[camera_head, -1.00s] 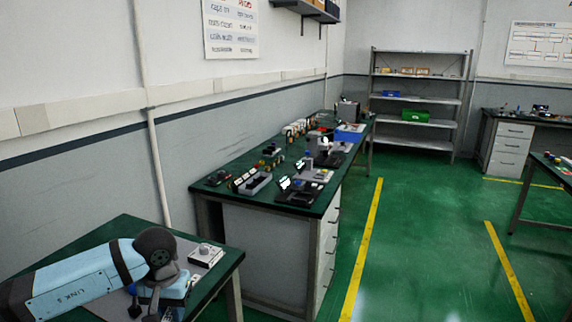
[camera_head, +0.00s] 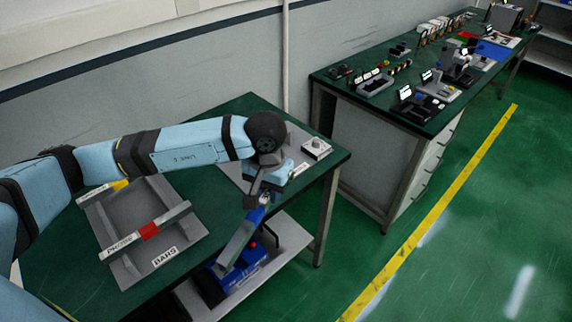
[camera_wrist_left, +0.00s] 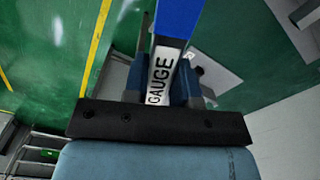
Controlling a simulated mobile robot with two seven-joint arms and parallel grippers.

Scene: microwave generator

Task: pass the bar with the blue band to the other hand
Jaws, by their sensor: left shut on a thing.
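The bar with the blue band (camera_head: 238,243) is a grey bar hanging at a slant from my left gripper (camera_head: 263,196) in the head view, beside the near table's right edge. Its blue band (camera_head: 256,217) lies just below the fingers. In the left wrist view the bar (camera_wrist_left: 160,78) shows a white label reading GAUGE, with the blue band (camera_wrist_left: 178,18) above it. My left gripper (camera_wrist_left: 164,88) is shut around the labelled part there. My right gripper is in neither view.
A grey tray (camera_head: 185,222) labelled BARS on the near table (camera_head: 60,262) holds a red-banded bar (camera_head: 150,231) and a partly hidden yellow-banded one. A blue box with a red button (camera_head: 238,272) sits low beyond the table's edge. A cluttered bench (camera_head: 430,118) stands behind.

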